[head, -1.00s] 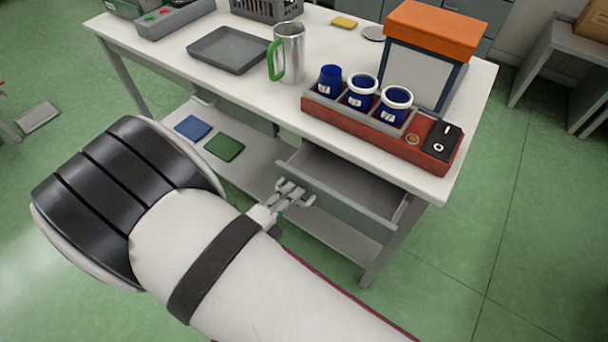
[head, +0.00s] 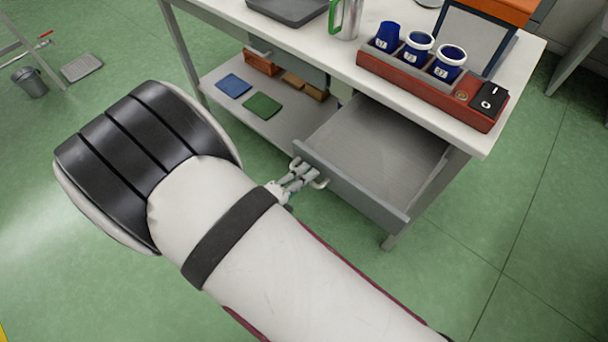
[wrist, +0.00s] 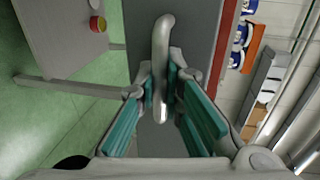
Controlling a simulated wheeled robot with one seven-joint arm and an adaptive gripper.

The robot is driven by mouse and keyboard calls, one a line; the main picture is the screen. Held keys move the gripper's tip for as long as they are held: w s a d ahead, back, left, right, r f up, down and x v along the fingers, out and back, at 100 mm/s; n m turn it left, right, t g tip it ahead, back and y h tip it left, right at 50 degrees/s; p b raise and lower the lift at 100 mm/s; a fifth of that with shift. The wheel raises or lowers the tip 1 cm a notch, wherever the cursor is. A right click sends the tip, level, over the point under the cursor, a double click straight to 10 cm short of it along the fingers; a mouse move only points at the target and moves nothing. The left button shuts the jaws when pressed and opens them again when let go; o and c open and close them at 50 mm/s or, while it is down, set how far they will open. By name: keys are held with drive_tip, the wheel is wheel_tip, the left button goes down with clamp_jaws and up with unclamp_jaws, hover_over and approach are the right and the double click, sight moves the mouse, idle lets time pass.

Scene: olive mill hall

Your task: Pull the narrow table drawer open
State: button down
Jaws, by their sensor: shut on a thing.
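The narrow table drawer (head: 372,146) is grey and stands well out from under the white table top in the head view. Its inside looks empty. My gripper (head: 308,175) is at the left part of the drawer front (head: 365,196). In the wrist view my gripper (wrist: 162,105) has its teal-padded fingers shut on the silver bar handle (wrist: 160,62), one finger on each side. The handle's far end bends toward the grey front.
The white work table (head: 440,110) carries a red rack (head: 432,90) with blue cups, a metal jug (head: 347,18) and a grey tray (head: 285,8). A lower shelf (head: 285,122) holds blue and green cloths and small boxes. Green floor is clear right of the drawer.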

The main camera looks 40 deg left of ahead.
drive_tip(key=c, duration=2)
unclamp_jaws()
drive_tip(key=shift+o, duration=0.2)
